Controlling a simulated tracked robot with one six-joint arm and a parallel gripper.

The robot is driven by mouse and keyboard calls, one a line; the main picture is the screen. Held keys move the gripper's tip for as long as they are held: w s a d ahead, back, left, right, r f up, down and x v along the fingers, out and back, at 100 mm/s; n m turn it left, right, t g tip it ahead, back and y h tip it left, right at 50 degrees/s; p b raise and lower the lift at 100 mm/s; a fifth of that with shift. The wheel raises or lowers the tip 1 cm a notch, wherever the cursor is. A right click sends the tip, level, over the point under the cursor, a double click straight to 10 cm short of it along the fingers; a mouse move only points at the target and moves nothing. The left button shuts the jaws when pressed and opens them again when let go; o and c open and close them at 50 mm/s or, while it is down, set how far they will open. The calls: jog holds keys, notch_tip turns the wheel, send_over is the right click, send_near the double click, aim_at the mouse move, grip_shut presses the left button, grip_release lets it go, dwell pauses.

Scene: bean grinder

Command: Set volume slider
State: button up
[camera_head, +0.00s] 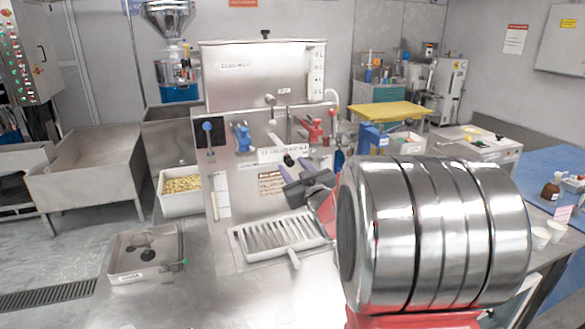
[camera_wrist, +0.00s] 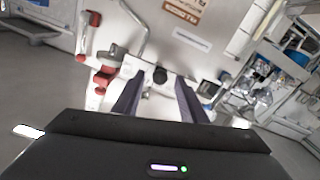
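The steel bean grinder (camera_head: 255,70) stands ahead of me. A black strip with a blue knob (camera_head: 207,127) is upright on its front panel at the left. A narrow marked strip (camera_head: 316,75) is at the upper right of its hopper. I cannot tell which control is the volume slider. My gripper (camera_head: 294,168) is in front of the panel's right half, its dark fingers apart. In the wrist view, a black round knob (camera_wrist: 160,75) shows between the open fingers (camera_wrist: 158,98); contact cannot be told.
A blue handle (camera_head: 242,136) and red handle (camera_head: 313,130) are on the panel. A slotted drip tray (camera_head: 235,240) lies below my gripper. A small metal tray (camera_head: 120,270) sits left on the counter. A bin of beans (camera_head: 182,205) is behind it.

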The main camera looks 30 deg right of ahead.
jog(key=shift+w+d, duration=0.1)
jog(key=shift+w, duration=0.25)
grip_shut()
dwell(0.3)
